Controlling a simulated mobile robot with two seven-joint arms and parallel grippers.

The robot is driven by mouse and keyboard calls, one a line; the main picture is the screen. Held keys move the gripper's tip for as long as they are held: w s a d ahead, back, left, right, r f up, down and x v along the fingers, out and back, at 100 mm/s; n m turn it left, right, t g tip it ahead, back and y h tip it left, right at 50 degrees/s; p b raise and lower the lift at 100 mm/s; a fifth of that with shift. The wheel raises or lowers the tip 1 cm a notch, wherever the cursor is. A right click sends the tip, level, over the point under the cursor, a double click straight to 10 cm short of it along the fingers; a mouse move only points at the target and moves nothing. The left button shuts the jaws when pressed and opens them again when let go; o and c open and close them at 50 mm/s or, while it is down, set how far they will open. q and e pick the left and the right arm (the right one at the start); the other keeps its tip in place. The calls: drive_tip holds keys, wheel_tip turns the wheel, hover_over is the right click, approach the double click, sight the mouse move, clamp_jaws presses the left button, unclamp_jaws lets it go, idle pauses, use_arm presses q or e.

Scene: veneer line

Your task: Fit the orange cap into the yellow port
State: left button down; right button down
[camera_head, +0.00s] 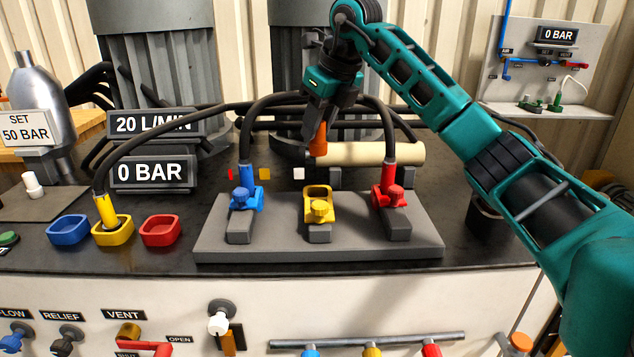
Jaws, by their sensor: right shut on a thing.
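My right gripper (317,134) is shut on the orange cap (319,142) and holds it in the air, pointing down. The yellow port (318,203) stands in the middle of a grey block (270,250), with a yellow knob on its front. Its top looks open and empty. The cap is above and seemingly behind the port, apart from it. My left gripper is not in view.
A blue port (246,198) with a hose stands left of the yellow one, and a red port (389,197) with a hose stands right. Black hoses arch behind. A pale roller (380,153) lies behind the block. Blue, yellow and red cups (160,230) sit left.

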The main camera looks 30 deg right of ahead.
sight(321, 143)
wheel_tip(321, 143, down, 6)
drive_tip(key=shift+r+b, duration=0.15)
drive_tip(key=shift+b, duration=0.15)
drive_tip(key=shift+f, duration=0.6)
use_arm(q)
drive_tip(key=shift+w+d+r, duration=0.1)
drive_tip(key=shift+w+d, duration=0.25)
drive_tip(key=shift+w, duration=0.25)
use_arm(e)
drive_tip(key=shift+f, duration=1.85)
use_arm(q)
drive_tip(key=shift+b, duration=0.3)
use_arm(e)
drive_tip(key=shift+f, duration=0.2)
drive_tip(key=c, duration=0.9)
unclamp_jaws()
drive_tip(key=shift+o, duration=0.2)
drive_tip(key=shift+r, duration=0.1)
